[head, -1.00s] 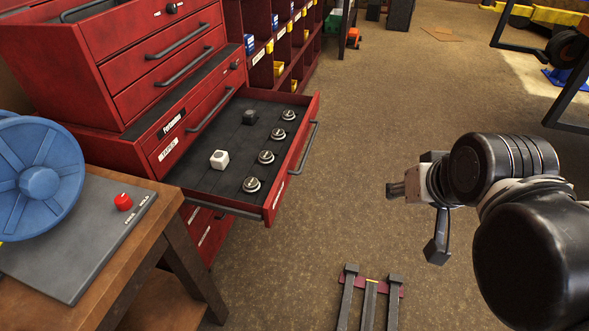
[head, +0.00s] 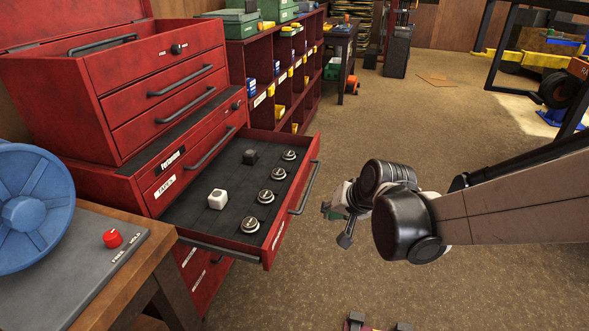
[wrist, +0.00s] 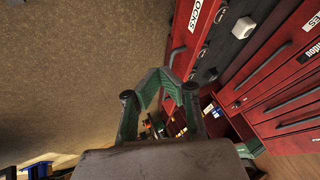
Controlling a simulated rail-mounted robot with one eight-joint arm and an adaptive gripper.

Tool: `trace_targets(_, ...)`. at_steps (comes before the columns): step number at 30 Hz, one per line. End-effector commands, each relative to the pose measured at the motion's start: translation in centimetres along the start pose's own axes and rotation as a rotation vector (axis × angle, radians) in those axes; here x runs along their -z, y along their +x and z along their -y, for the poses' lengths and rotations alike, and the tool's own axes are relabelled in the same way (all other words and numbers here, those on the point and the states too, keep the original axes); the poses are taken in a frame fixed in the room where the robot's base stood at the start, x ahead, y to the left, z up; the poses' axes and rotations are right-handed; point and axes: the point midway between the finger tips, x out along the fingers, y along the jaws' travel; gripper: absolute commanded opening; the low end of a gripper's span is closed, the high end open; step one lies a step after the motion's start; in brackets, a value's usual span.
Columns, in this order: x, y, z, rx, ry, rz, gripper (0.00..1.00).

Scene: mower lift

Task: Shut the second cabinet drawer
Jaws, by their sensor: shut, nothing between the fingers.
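The red cabinet (head: 130,190) stands at the left in the head view. Its drawer just below the one labelled TAPES is pulled far out; the drawer's front (head: 284,230) has a dark bar handle (head: 304,188). Inside lie a white block (head: 218,199), a dark block (head: 250,157) and several round metal knobs (head: 265,196). My gripper (head: 329,212) is just right of the drawer front, apart from it as far as I can tell. In the wrist view my gripper (wrist: 165,75) is shut and empty, pointing past the drawer front (wrist: 180,52), which carries a white label.
A wooden bench (head: 150,270) with a grey panel and blue wheel (head: 35,205) is at the lower left. A red shelf unit (head: 283,75) stands behind the cabinet. Open floor (head: 440,130) lies to the right of the drawer. A dark metal frame is at the far right.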

Motion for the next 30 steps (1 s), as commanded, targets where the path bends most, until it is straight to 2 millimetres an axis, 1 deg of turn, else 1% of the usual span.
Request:
trace_targets(1, -0.1, 1.7, 0.2, 0.012, 0.007, 0.006, 0.00)
trace_targets(3, -0.2, 3.3, 0.4, 0.027, 0.018, 0.014, 0.00)
trace_targets(6, -0.5, 5.1, 0.7, 0.043, 0.031, 0.022, 0.00)
trace_targets(9, -0.7, 6.1, 0.8, 0.053, 0.040, 0.027, 0.00)
trace_targets(14, -0.8, 7.0, 0.9, 0.058, 0.044, 0.030, 0.00)
trace_targets(17, -0.8, 7.8, 0.9, 0.058, 0.043, 0.030, 0.00)
trace_targets(20, -0.9, 9.2, 1.0, 0.058, 0.042, 0.030, 0.00)
trace_targets(30, -1.1, 14.8, 1.3, 0.057, 0.042, 0.029, 0.00)
